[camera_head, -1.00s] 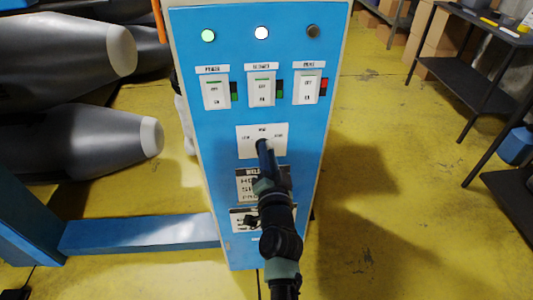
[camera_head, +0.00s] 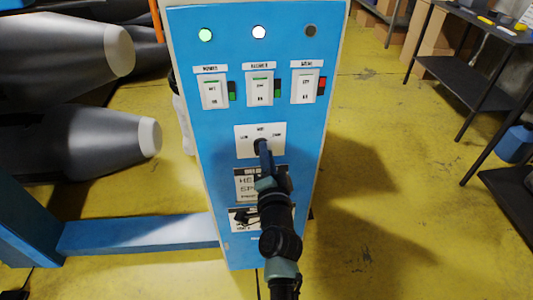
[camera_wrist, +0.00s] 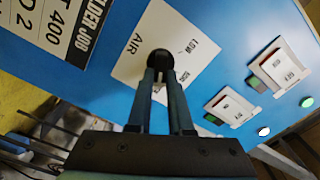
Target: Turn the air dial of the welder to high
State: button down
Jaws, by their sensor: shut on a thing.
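The blue welder cabinet (camera_head: 215,150) stands upright in the middle of the head view. A white plate (camera_head: 244,131) on its front carries the air dial, a small black knob (camera_wrist: 160,57). The plate reads AIR and LOW in the wrist view, where the remaining label is partly hidden by a finger. My gripper (camera_head: 263,150) reaches the dial from below in the head view. Its two fingers (camera_wrist: 163,74) are closed around the knob in the wrist view. The dial's pointer direction is hidden by the fingers, so its exact setting cannot be told.
Three white rocker switches, including the left one (camera_head: 214,91), sit above the dial. A green lamp (camera_head: 205,35) and a white lamp (camera_head: 259,32) glow; the right lamp (camera_head: 310,32) is dark. Grey inflatable tubes (camera_head: 80,142) lie left. Yellow floor (camera_head: 390,200) is open at right.

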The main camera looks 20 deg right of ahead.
jog(key=c, duration=0.8)
grip_release()
jog(key=shift+s, duration=0.1)
jog(key=p+v, duration=0.2)
jog(key=v, duration=1)
jog(key=shift+s+a+p, duration=0.2)
jog(key=shift+s+p, duration=0.15)
jog(key=shift+s, duration=0.05)
